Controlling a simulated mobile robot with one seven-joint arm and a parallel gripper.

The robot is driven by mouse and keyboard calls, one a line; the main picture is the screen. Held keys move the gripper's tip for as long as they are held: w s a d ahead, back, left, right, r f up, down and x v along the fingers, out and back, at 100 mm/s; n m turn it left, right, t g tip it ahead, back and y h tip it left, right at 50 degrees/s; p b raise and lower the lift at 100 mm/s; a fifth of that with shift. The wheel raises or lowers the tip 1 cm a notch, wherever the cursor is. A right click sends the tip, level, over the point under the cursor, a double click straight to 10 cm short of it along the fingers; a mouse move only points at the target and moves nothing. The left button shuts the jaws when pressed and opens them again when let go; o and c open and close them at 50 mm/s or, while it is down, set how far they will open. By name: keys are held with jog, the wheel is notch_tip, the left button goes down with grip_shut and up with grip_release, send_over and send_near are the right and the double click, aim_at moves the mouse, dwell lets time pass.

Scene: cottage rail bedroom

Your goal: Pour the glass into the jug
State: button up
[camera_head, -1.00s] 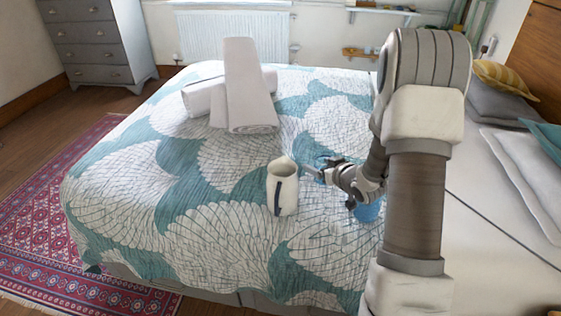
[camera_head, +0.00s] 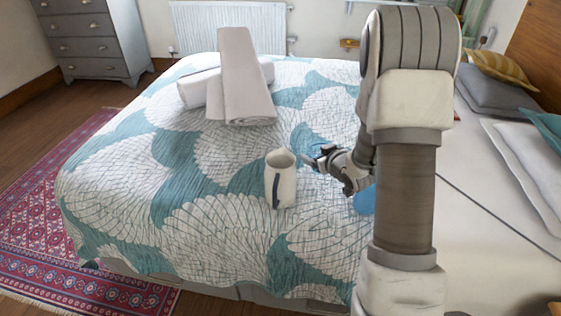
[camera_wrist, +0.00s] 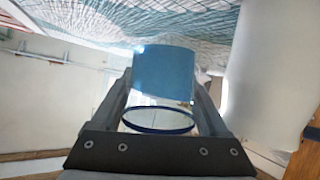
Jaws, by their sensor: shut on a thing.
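The jug (camera_head: 281,180) is cream with a dark handle and stands upright on the bed in the head view. My gripper (camera_head: 318,160) is just right of the jug's rim, apart from it. In the wrist view my gripper (camera_wrist: 160,105) is shut on the blue glass (camera_wrist: 165,72), which sits between the two fingers. An oval rim of the glass faces the wrist camera. In the head view the held glass is hard to make out against the teal pattern, so its tilt and contents cannot be told.
Another blue thing (camera_head: 364,201) shows partly behind my arm. White rolled towels (camera_head: 243,85) lie on the bed (camera_head: 190,220) behind the jug. Pillows (camera_head: 525,145) are at the right. The bed left of and in front of the jug is clear.

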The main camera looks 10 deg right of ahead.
jog(key=shift+n+h, duration=0.7)
jog(key=shift+n, duration=0.1)
jog(key=r, duration=0.1)
jog(key=a+r+p, duration=0.1)
jog(key=r, duration=0.1)
jog(key=r+p, duration=0.1)
jog(key=shift+a+r, duration=0.25)
jog(key=shift+r, duration=0.1)
jog(key=n+h+p, duration=0.1)
jog(key=a+r+n+h+p, duration=0.2)
jog(key=n, duration=0.1)
jog(key=shift+s+r+t, duration=0.15)
jog(key=shift+r+t, duration=0.1)
jog(key=shift+t, duration=0.05)
jog(key=shift+h, duration=0.3)
jog(key=shift+r+n+t+h+p, duration=0.5)
jog(key=shift+r+n+h+p, duration=0.3)
jog(key=shift+n+p, duration=0.4)
jog(key=shift+a+f+n+t+h+b, duration=0.35)
jog(key=shift+a+n+h+b, duration=0.1)
jog(key=shift+a+n, duration=0.3)
dwell(0.8)
jog(key=shift+r+n, duration=0.3)
jog(key=shift+n, duration=0.25)
dwell(0.3)
